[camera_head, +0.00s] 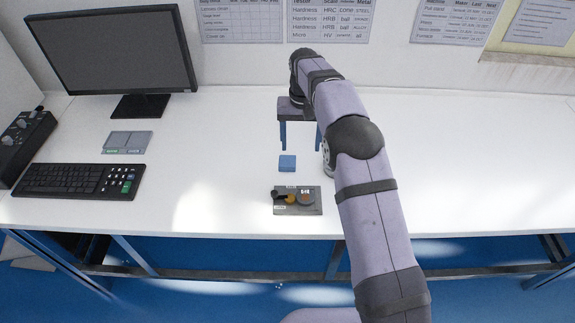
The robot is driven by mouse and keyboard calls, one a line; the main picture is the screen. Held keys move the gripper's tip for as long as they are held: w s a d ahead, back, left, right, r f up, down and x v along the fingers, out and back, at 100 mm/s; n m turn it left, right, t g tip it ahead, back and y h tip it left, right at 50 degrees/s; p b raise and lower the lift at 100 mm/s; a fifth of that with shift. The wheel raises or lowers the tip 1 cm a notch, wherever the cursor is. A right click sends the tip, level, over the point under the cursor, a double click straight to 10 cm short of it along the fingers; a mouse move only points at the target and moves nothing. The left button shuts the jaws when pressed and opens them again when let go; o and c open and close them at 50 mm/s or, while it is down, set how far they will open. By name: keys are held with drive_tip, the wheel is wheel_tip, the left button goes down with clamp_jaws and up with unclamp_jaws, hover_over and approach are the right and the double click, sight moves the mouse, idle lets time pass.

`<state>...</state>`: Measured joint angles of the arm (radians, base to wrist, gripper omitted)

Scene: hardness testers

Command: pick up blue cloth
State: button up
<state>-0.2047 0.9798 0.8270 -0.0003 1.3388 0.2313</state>
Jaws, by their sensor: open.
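The blue cloth (287,163) is a small, flat blue square on the white table, near the middle of the view. My gripper (301,149) points down with its two blue fingers spread wide apart and nothing between them. In the picture the fingertips are just above the cloth, the left one nearly over it and the right one to its right. I cannot tell their exact height. The cloth is in full view.
A grey plate (312,211) with a black-handled part and a round piece lies in front of the cloth. A monitor (110,50), a keyboard (75,181), a grey pad (128,142) and a black box (22,140) are on the left. The right of the table is clear.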

sight(287, 164)
drive_tip(key=shift+w+a+f+b, duration=0.15)
drive_tip(key=shift+w+a+f, duration=0.4)
drive_tip(key=shift+a+f, duration=0.35)
drive_tip(key=shift+w+a+f+b, duration=0.15)
drive_tip(key=shift+w+a+f, duration=0.4)
drive_tip(key=shift+a+f, duration=0.3)
drive_tip(key=shift+f, duration=1.1)
drive_tip(key=shift+s+a+f+p, duration=0.15)
drive_tip(key=shift+f+p, duration=0.9)
drive_tip(key=shift+f, duration=1.55)
drive_tip(key=c, duration=1.1)
drive_tip(key=shift+r, duration=0.1)
wheel_tip(287, 164, up, 10)
drive_tip(key=shift+a+f+b, duration=0.1)
drive_tip(key=shift+b, duration=0.4)
